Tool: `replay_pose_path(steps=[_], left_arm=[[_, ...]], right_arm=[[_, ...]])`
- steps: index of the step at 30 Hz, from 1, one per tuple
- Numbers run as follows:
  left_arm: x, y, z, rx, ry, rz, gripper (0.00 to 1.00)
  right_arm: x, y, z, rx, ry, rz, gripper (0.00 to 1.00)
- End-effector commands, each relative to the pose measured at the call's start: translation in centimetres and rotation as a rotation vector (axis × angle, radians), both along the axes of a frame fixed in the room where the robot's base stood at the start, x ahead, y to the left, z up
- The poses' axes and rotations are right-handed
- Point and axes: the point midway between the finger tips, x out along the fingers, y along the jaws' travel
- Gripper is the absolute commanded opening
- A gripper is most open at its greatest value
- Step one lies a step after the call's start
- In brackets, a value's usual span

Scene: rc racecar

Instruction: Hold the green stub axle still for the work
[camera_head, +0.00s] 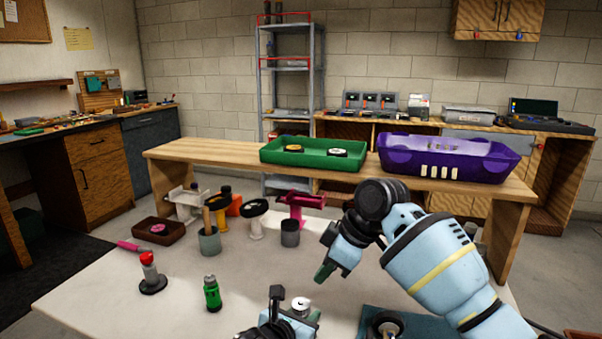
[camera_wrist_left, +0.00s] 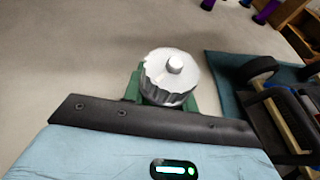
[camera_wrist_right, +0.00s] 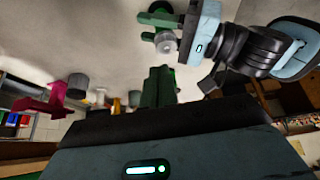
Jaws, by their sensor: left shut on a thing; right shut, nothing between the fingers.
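A round silver knurled part with a short pin on top, which I take for the stub axle (camera_wrist_left: 172,78), sits between green fingers in the left wrist view. Its silver top also shows in the head view (camera_head: 301,303). My left gripper (camera_head: 304,314) is shut on it low over the table's front. The part's lower body is hidden, and I cannot tell its green from the green fingers. My right gripper (camera_head: 324,272) is shut and empty, behind and above the left gripper. Its closed green fingers (camera_wrist_right: 157,87) show in the right wrist view, apart from the silver part (camera_wrist_right: 166,42).
On the white table (camera_head: 100,285), a green bottle (camera_head: 212,293) and a red-knobbed tool (camera_head: 148,270) stand at left. A dark car part lies on a blue mat (camera_wrist_left: 228,68) to the right. Cups and stands line the back. A green tray (camera_head: 313,155) and purple bin (camera_head: 400,160) sit on the bench behind.

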Motion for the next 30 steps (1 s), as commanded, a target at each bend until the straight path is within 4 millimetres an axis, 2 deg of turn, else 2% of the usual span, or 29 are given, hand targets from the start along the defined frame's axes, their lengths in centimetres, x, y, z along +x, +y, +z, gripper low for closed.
replay_pose_path(steps=[8,21,30], left_arm=[[0.0,0.0,0.0,0.000,0.001,0.000,0.03],[0.0,0.0,0.0,0.000,0.001,0.000,0.03],[0.0,0.0,0.0,0.000,0.001,0.000,0.03]], right_arm=[[0.0,0.0,-1.1,0.000,0.002,0.000,0.00],[-0.1,0.0,-5.9,0.001,0.003,0.000,0.00],[0.0,0.0,-7.1,0.000,0.000,0.001,0.00]])
